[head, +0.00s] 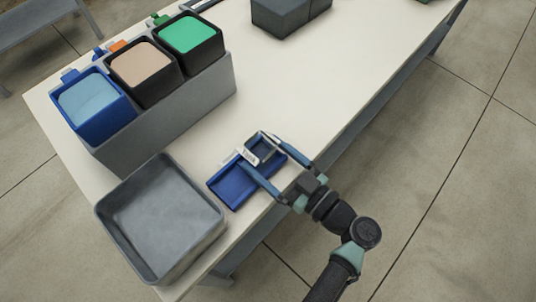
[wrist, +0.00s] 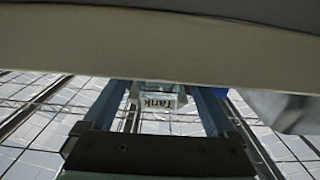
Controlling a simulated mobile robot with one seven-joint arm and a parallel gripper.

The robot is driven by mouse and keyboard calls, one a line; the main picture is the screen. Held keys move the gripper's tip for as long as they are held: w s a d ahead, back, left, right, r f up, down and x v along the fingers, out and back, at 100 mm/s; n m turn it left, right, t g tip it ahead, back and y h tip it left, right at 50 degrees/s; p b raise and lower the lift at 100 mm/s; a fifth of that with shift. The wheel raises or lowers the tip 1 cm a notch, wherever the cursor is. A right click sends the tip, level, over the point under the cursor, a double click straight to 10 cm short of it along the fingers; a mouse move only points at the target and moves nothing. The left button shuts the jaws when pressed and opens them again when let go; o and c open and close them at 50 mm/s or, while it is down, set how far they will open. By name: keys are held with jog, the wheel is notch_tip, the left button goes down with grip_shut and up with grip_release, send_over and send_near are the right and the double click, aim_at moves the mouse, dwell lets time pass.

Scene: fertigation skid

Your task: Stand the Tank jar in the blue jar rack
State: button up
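The blue jar rack (head: 229,187) lies at the near right edge of the bench in the head view. The Tank jar (head: 248,155) shows above it, with a white label. In the wrist view the Tank jar (wrist: 158,98) sits between the far ends of my two blue fingers, and its label reads "Tank". My gripper (head: 257,146) reaches in over the rack from the bench edge and is shut on the jar. The fingers and the jar hide part of the rack. I cannot tell whether the jar touches the rack.
A grey tray (head: 160,258), empty, stands at the near left of the rack. Behind it a long grey holder (head: 178,125) carries blue, beige and green-topped bins. A dark grey block (head: 290,18) stands at the back. The bench middle (head: 290,85) is clear.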

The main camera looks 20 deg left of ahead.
dwell(0.4)
jog(key=shift+r+p, duration=0.25)
jog(key=shift+p, duration=0.1)
jog(key=b+v, duration=0.2)
jog(key=v, duration=1)
jog(key=w+r+m+t+h, duration=0.25)
jog(key=w+r+h, duration=0.3)
jog(key=w, duration=0.45)
jog(key=w+d+r+m+t+h, duration=0.1)
jog(key=w+r+m+t+h, duration=0.25)
jog(key=r, duration=0.65)
jog(key=w+r+m+t+h, duration=0.25)
jog(key=w+r+t, duration=0.2)
jog(key=r, duration=0.65)
jog(key=s+r+m+t+h, duration=0.2)
jog(key=s+r+t, duration=0.3)
jog(key=r, duration=0.9)
jog(key=s+r+m+t+h, duration=0.3)
jog(key=s+r+t, duration=0.2)
jog(key=s+r, duration=0.5)
notch_tip(320, 180, up, 4)
jog(key=shift+f+t, duration=0.1)
jog(key=shift+t, duration=0.25)
jog(key=shift+s+a+m+h, duration=0.1)
jog(key=shift+s+m+h, duration=0.05)
jog(key=shift+m+h, duration=0.1)
